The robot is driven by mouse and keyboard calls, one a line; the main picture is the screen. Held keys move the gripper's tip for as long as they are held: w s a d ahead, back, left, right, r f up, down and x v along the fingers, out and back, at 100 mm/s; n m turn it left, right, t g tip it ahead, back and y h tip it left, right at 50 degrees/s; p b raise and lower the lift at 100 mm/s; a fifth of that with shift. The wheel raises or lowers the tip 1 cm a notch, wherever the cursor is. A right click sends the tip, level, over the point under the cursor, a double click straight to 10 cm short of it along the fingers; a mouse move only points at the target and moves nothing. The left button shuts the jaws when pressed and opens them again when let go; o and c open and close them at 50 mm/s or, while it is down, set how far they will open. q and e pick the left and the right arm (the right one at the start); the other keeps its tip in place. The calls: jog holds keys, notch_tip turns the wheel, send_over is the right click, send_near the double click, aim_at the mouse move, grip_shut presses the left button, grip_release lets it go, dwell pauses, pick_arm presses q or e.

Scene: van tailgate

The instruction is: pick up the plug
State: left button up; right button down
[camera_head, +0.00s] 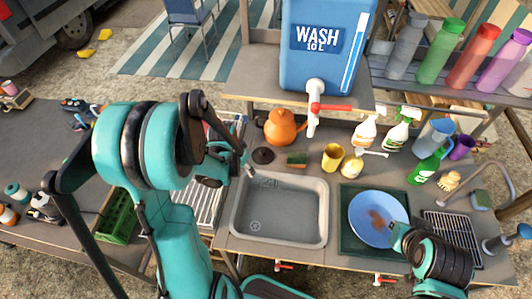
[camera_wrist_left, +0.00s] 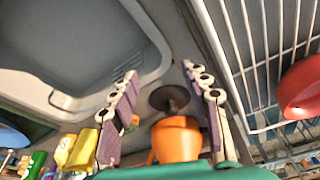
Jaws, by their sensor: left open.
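The plug (camera_head: 263,155) is a small dark disc lying on the worktop, just behind the sink's back left corner and in front of the orange kettle (camera_head: 282,127). My left gripper (camera_head: 246,162) is beside the plug on its left, above the worktop. In the left wrist view the plug (camera_wrist_left: 170,98) shows between the two open fingers of the left gripper (camera_wrist_left: 160,72), with nothing held. My right gripper (camera_head: 398,235) is at the right front rim of a blue plate (camera_head: 370,207); its fingers are mostly hidden.
The grey sink (camera_head: 282,242) lies in front of the plug. A white wire rack (camera_head: 207,205) stands left of the sink. The blue water tank (camera_head: 322,60) stands on a raised shelf behind.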

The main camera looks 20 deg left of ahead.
aim_at(263, 150)
pick_arm(q)
jog(key=w, duration=0.5)
jog(key=w+d, duration=0.1)
jog(key=w, duration=0.2)
jog(key=shift+w+d+b, duration=0.1)
jog(key=shift+w+b, duration=0.1)
jog(key=shift+b, duration=0.2)
jog(key=w, duration=0.2)
jog(key=shift+w+d, duration=0.2)
jog(key=shift+w, duration=0.15)
jog(key=shift+w+b+x, duration=0.25)
jog(key=shift+b+x, duration=0.3)
jog(key=shift+x, duration=0.65)
jog(key=shift+f, duration=0.3)
grip_shut()
